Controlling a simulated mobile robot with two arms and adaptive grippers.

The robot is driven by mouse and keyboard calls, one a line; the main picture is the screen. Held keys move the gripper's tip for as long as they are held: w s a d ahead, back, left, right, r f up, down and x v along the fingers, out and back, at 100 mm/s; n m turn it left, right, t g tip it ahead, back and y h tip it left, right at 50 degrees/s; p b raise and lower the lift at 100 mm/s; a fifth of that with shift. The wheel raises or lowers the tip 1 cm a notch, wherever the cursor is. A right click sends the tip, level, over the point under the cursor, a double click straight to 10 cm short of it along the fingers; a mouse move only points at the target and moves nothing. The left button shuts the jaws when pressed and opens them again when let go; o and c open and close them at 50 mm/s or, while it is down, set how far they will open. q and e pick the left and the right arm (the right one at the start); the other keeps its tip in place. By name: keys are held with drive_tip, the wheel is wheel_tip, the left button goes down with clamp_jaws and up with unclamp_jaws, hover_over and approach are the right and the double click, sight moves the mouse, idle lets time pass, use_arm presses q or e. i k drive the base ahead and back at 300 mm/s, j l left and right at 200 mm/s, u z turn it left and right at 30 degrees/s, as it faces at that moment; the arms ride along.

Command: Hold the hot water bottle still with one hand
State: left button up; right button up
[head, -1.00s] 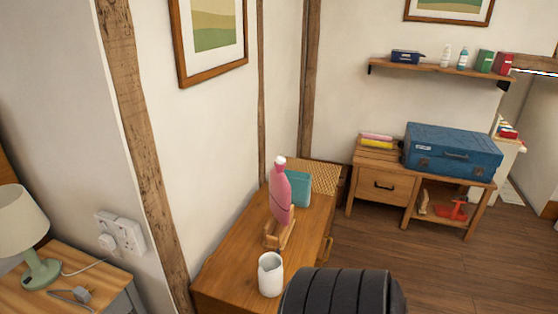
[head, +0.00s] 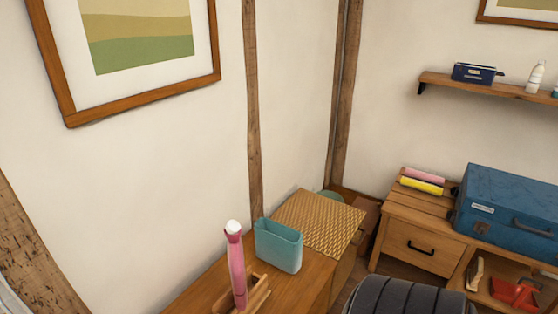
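The pink hot water bottle (head: 237,270) with a white stopper stands upright in a wooden stand (head: 258,292) on the wooden dresser (head: 205,293), at the bottom of the head view. It is seen nearly edge-on. The lower part of the stand is cut off by the picture's bottom edge. Neither of my grippers shows in this view.
A teal open container (head: 279,246) stands just behind the bottle. A woven-topped surface (head: 318,222) lies beyond it in the corner. A wooden cabinet (head: 420,245) with a blue case (head: 508,212) stands at the right. The wall rises close on the left.

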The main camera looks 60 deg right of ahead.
sight(236, 259)
drive_tip(key=k+l, duration=0.1)
drive_tip(key=l, duration=0.5)
drive_tip(key=k+l, duration=0.1)
drive_tip(key=l, duration=0.45)
drive_tip(key=k+l, duration=0.1)
drive_tip(key=l, duration=1.1)
drive_tip(key=k, duration=0.05)
